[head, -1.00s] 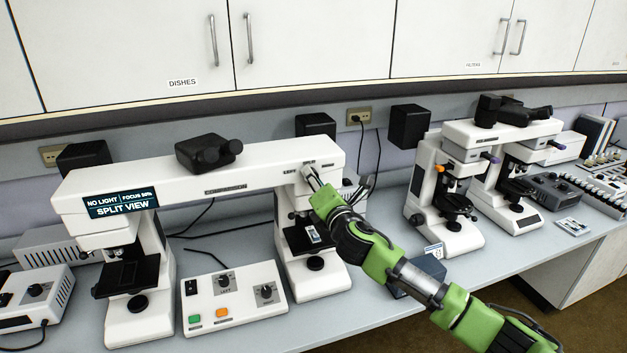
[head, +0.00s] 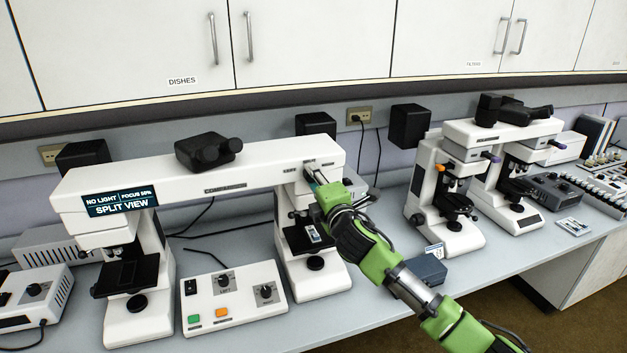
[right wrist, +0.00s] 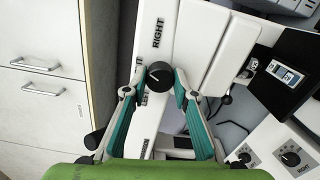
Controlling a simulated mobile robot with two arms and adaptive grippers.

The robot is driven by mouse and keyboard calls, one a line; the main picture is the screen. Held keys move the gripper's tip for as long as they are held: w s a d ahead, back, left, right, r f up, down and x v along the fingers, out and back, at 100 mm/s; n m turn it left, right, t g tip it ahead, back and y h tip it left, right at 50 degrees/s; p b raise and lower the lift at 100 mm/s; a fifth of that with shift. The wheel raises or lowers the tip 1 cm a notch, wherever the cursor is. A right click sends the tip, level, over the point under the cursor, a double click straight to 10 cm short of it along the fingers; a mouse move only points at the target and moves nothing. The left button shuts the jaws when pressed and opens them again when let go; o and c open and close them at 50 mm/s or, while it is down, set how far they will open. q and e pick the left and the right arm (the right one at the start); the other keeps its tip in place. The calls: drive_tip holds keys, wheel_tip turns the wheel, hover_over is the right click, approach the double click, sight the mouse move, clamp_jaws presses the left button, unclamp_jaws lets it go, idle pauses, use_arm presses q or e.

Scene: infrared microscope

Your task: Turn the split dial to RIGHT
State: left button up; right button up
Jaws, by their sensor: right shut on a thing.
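The split dial (right wrist: 158,76) is a small black knob on the white bridge of the comparison microscope (head: 250,165), below the word RIGHT in the right wrist view. My right gripper (right wrist: 160,80) is shut on the dial, with a teal-lined finger on each side. In the head view my right gripper (head: 315,178) hides the dial at the bridge's right end. A light mark shows on the knob, but I cannot tell its exact direction. The display (head: 121,201) reads NO LIGHT, FOCUS 50% and SPLIT VIEW. My left gripper is not in view.
A control box (head: 235,295) with knobs and green and orange buttons stands in front of the bridge. A slide (head: 313,234) lies on the right stage. Another microscope (head: 445,195) and a blue-grey box (head: 428,270) are to the right. Cabinets hang above.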

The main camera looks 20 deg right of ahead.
drive_tip(key=shift+f+m, duration=0.1)
drive_tip(key=shift+m, duration=1.5)
drive_tip(key=o, duration=1.1)
drive_tip(key=s, duration=1.2)
drive_tip(key=shift+d, duration=0.2)
